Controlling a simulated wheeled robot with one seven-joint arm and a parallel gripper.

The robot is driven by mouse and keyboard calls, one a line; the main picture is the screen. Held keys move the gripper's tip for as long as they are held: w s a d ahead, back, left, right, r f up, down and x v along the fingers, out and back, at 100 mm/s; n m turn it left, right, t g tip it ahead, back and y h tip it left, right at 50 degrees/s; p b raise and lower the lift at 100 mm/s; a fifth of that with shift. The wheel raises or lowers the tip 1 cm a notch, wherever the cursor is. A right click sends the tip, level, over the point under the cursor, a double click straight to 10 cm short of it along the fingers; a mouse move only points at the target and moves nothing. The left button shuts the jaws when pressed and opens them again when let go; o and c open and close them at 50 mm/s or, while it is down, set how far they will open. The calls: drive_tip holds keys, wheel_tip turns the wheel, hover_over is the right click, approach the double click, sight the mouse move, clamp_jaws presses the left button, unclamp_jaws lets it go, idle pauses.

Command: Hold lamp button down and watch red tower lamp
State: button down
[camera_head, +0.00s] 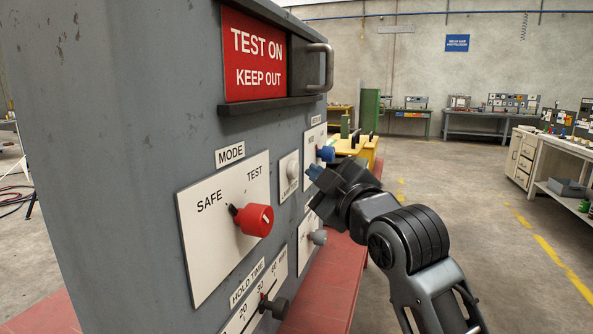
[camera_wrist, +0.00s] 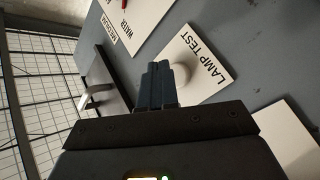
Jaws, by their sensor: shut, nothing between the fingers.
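The LAMP TEST plate (camera_wrist: 207,72) is in the wrist view, with a round white button (camera_wrist: 184,66) on it. The plate and button also show small in the head view, left of my fingertips. My gripper (camera_wrist: 157,68) is shut with nothing between its dark blue fingers. The fingertips are just left of the button in the wrist view and overlap its edge; I cannot tell whether they touch it. In the head view my gripper (camera_head: 313,172) is close to the panel face. The red tower lamp is not in view.
The grey cabinet carries a MODE plate (camera_head: 222,243) with a red knob (camera_head: 256,220), its black end toward SAFE. A blue knob (camera_head: 326,153) is just beyond my gripper, a grey knob (camera_head: 318,237) below it. A grey handle (camera_head: 322,66) juts out above. Open floor lies right.

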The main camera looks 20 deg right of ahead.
idle(0.7)
drive_tip(key=shift+w+a, duration=0.25)
drive_tip(key=shift+a, duration=0.1)
drive_tip(key=shift+w+a, duration=0.25)
drive_tip(key=shift+a, duration=0.15)
idle(0.8)
idle(2.3)
drive_tip(key=shift+s+d, duration=0.55)
drive_tip(key=shift+d, duration=0.2)
drive_tip(key=shift+d, duration=0.1)
drive_tip(key=shift+s+d+b, duration=0.2)
drive_tip(key=shift+s+d, duration=0.55)
drive_tip(key=shift+d, duration=0.25)
drive_tip(key=shift+s+d+b, duration=0.2)
drive_tip(key=shift+s+d, duration=0.5)
drive_tip(key=shift+d, duration=0.25)
